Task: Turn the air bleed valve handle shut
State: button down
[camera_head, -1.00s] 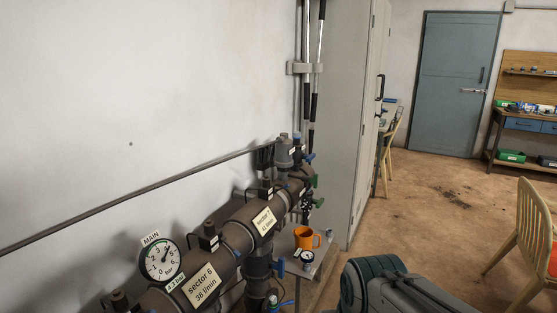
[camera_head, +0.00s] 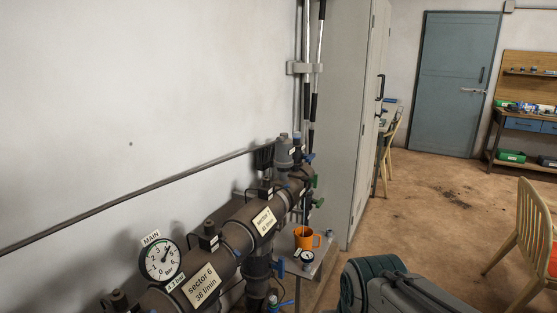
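The dark pipe manifold (camera_head: 232,245) runs along the wall from the lower left to the middle of the head view. At its far end stands a grey upright fitting (camera_head: 284,152), with a small blue handle (camera_head: 309,157) to its right. Green handles (camera_head: 314,181) and a lower blue handle (camera_head: 279,267) stick out on the manifold's right side. I cannot tell for sure which handle is the air bleed valve's, and labels there are too small to read. My gripper is not in view; only a grey and teal part of my arm shows at the bottom.
A wooden chair (camera_head: 528,230) is at the right. The brown floor between is open.

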aim_at(314, 180)
jog(key=z, duration=0.7)
jog(key=i, duration=1.6)
jog(key=u, duration=0.3)
